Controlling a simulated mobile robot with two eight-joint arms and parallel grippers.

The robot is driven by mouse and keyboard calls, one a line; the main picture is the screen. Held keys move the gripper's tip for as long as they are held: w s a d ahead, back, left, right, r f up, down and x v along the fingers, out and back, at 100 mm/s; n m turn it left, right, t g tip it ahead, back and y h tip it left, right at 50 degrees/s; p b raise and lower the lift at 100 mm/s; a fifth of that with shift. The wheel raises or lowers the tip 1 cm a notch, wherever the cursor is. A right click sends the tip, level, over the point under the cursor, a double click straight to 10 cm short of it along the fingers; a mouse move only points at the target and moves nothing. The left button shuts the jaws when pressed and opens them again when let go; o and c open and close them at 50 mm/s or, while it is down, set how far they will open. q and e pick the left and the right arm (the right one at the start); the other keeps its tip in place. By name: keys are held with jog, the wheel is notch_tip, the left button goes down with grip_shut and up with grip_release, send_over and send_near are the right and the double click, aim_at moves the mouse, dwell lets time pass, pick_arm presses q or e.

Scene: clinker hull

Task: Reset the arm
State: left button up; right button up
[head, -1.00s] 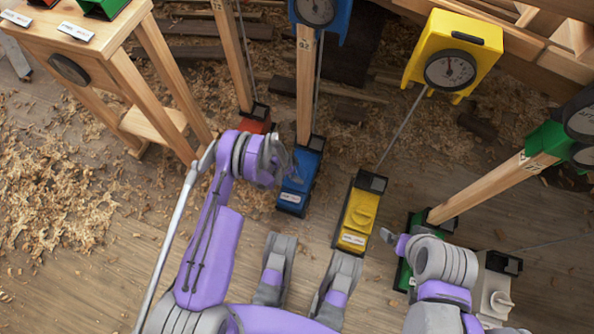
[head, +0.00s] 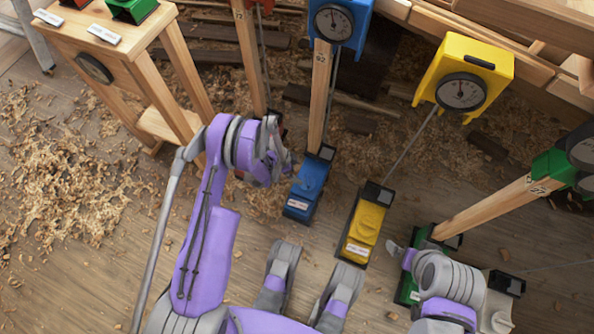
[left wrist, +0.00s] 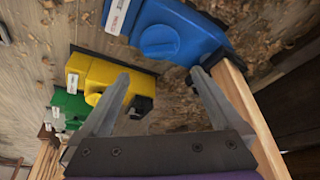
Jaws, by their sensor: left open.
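My left arm, purple and grey, comes in from the left in the head view. Its gripper (head: 280,160) is beside the blue floor box (head: 308,190), above the shavings. In the left wrist view, the two fingers (left wrist: 160,95) stand wide apart with nothing between them. Beyond them are the blue box (left wrist: 165,35) and the yellow box (left wrist: 100,75). My right arm is at the lower right of the head view, by the green floor box (head: 408,286). Its small grey tip shows there, but its jaw opening cannot be made out.
The yellow floor box (head: 365,228) stands between the blue and green ones. Wooden posts (head: 320,95) and dial boxes (head: 462,85) rise behind them. A wooden stand (head: 95,40) is at upper left. Bare floor (head: 130,270) with shavings lies at lower left.

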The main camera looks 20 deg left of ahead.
dwell(0.3)
pick_arm(q)
jog(key=s+d+r+n+y, duration=0.1)
jog(key=s+r+n, duration=0.15)
jog(key=r, duration=1.05)
jog(key=s+d+r+n+y, duration=0.1)
jog(key=s+r+n, duration=0.15)
jog(key=r, duration=1.05)
jog(key=s+r+n+t+y, duration=0.1)
jog(key=s+r+n, duration=0.1)
jog(key=s+r, duration=0.35)
jog(key=s+r+n, duration=0.2)
jog(key=s, duration=0.6)
jog(key=s+r+n+t+y, duration=0.1)
jog(key=s+r+n, duration=0.15)
jog(key=s, duration=0.35)
notch_tip(320, 180, up, 27)
jog(key=t+p, duration=0.1)
jog(key=p, duration=2.2)
jog(key=shift+w+a+r+p, duration=0.15)
jog(key=shift+w+a+p, duration=0.05)
jog(key=shift+w+p, duration=0.1)
pick_arm(e)
notch_tip(320, 180, up, 27)
jog(key=w+t, duration=0.1)
pick_arm(q)
jog(key=shift+s, duration=0.15)
pick_arm(e)
jog(key=shift+s+f, duration=0.1)
jog(key=shift+f, duration=0.05)
